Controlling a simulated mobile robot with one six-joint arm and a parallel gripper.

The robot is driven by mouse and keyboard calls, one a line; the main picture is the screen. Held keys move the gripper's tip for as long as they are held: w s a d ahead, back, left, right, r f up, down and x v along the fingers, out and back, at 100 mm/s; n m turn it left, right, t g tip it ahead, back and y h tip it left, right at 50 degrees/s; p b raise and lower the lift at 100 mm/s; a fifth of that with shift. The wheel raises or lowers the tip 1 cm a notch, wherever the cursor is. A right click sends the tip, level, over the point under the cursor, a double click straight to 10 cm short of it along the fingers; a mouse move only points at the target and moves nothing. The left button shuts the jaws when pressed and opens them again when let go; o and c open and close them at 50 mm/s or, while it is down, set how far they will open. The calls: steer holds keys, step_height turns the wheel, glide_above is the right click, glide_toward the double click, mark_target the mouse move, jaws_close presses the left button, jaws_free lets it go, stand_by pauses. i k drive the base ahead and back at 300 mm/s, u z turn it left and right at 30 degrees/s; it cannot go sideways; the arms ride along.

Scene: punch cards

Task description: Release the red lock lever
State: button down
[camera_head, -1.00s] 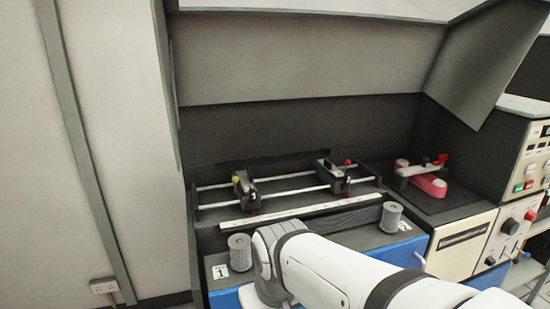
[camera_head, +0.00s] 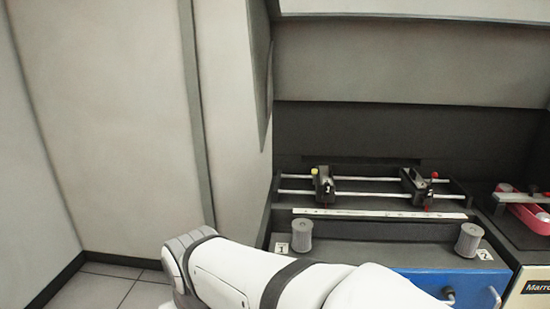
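Two black carriages ride on a pair of metal rails in the dark recess of the machine. The left carriage (camera_head: 323,185) has a yellow knob on top. The right carriage (camera_head: 416,187) has a small red knob (camera_head: 434,175) at its upper right and a red part low at its front. A pink-red part (camera_head: 528,212) lies at the right edge, cut off by the frame, with a bar across it. I cannot tell which red part is the lock lever. My white arm crosses the bottom; my gripper is not in view.
Two grey ribbed cylinders, left (camera_head: 301,235) and right (camera_head: 469,239), stand at the front of the machine. A white scale strip (camera_head: 380,214) runs below the rails. A blue front panel (camera_head: 440,281) with handles is below. A wall and bare tiled floor (camera_head: 105,290) lie left.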

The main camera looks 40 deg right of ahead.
mark_target(434, 175)
steer(key=u, duration=0.3)
steer(key=k, duration=1.1)
steer(key=z, duration=1.8)
steer(key=i, duration=1)
steer(key=z, duration=0.05)
